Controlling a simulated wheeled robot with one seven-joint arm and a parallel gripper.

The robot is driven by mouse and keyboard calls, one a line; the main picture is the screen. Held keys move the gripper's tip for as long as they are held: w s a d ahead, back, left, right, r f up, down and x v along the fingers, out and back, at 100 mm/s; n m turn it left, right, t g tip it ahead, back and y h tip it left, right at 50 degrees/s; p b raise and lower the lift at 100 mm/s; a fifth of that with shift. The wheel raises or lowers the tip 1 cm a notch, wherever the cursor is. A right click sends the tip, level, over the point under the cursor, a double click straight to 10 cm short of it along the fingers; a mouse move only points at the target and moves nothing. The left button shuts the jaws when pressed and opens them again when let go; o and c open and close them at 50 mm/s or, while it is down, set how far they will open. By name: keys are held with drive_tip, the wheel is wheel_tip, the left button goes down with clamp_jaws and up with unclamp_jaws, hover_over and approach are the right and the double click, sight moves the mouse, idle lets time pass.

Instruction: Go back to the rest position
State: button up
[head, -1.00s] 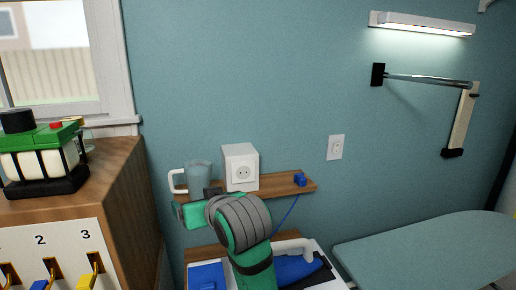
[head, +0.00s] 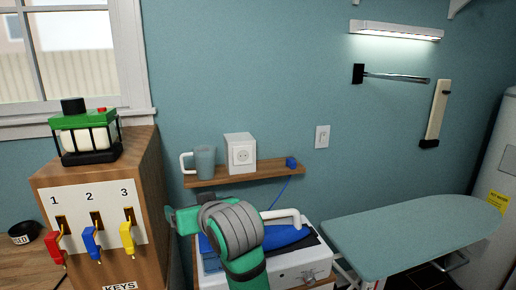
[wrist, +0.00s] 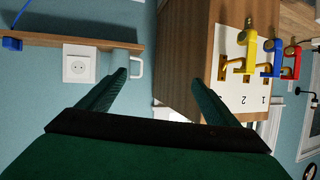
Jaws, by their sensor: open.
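My gripper (wrist: 158,88) is open in the wrist view, with its two dark green fingers apart and nothing between them. In the head view my green and grey arm stands bent in front of the wall shelf (head: 225,176), and its gripper end (head: 180,218) points left, below the jug. The fingertips are hard to make out there. The task names no object.
The shelf holds a jug (head: 205,161), a white socket box (head: 240,153) and a blue plug (head: 291,162). A wooden key cabinet (head: 145,185) stands left, an iron (head: 284,238) below the shelf, an ironing board (head: 410,236) right, a white tank (head: 495,160) far right.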

wheel_tip(320, 180, down, 20)
drive_tip(key=s+d+m+t, duration=0.1)
drive_tip(key=d+m+t, duration=0.1)
drive_tip(key=m, duration=0.2)
drive_tip(key=s+d+f+m+t+h, duration=0.1)
drive_tip(key=s+d+f+m+h, duration=0.35)
drive_tip(key=s+f, duration=0.85)
drive_tip(key=s+d+f+h, duration=0.1)
drive_tip(key=s+d+f, duration=0.15)
drive_tip(key=s, duration=0.25)
drive_tip(key=s+d+f+n, duration=0.1)
drive_tip(key=s+d+f, duration=0.15)
drive_tip(key=s, duration=0.25)
drive_tip(key=s+d+f+h, duration=0.1)
drive_tip(key=s+d+f, duration=0.1)
drive_tip(key=s+f, duration=0.25)
drive_tip(key=s+d+r+n, duration=0.1)
drive_tip(key=s+r, duration=0.1)
drive_tip(key=s, duration=0.6)
drive_tip(key=s+d+r+n+t, duration=0.1)
drive_tip(key=s, duration=0.8)
drive_tip(key=shift+s+d+r+h, duration=0.2)
drive_tip(key=shift+d+r+h, duration=0.05)
drive_tip(key=shift+r+h, duration=0.2)
